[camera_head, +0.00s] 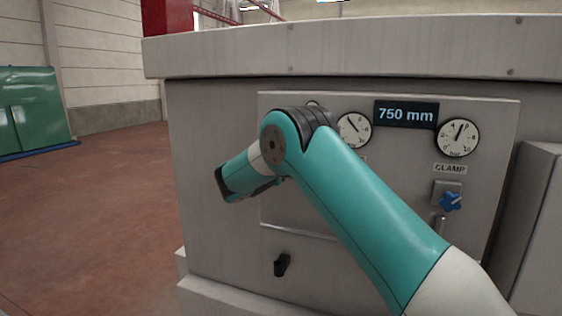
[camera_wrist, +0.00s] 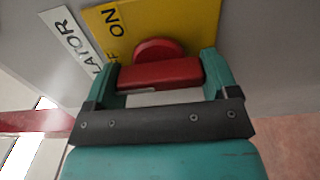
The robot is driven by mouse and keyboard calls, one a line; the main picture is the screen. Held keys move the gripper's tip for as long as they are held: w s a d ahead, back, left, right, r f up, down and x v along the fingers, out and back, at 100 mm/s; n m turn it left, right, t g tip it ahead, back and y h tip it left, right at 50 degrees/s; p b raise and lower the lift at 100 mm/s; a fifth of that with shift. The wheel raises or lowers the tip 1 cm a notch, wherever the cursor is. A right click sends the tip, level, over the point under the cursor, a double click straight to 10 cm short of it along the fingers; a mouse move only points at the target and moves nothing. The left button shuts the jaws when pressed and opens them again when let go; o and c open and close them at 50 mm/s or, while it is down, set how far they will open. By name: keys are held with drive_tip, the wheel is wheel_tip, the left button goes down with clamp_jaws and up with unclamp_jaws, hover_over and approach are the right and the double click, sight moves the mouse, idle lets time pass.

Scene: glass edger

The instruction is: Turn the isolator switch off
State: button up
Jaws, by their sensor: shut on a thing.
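The isolator switch shows in the wrist view as a red handle (camera_wrist: 160,75) with a round red hub (camera_wrist: 158,50) on a yellow plate (camera_wrist: 195,22). The plate carries the word ON and part of another word ending in F. A white label (camera_wrist: 72,42) beside it reads "...LATOR". My gripper (camera_wrist: 158,68) has one teal finger on each side of the red handle and is shut on it. The handle lies across the picture between the fingers. Which word it points to, I cannot tell. In the head view my arm hides the gripper, and the switch does not show.
Open reddish floor (camera_head: 90,220) lies left; a green cabinet (camera_head: 35,110) stands beyond.

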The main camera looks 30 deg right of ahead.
drive_tip(key=o, duration=0.8)
drive_tip(key=shift+a, duration=0.1)
drive_tip(key=b+v, duration=0.7)
drive_tip(key=v, duration=1)
drive_tip(key=shift+s+a+b, duration=0.2)
drive_tip(key=shift+b, duration=0.15)
drive_tip(key=shift+f, duration=0.15)
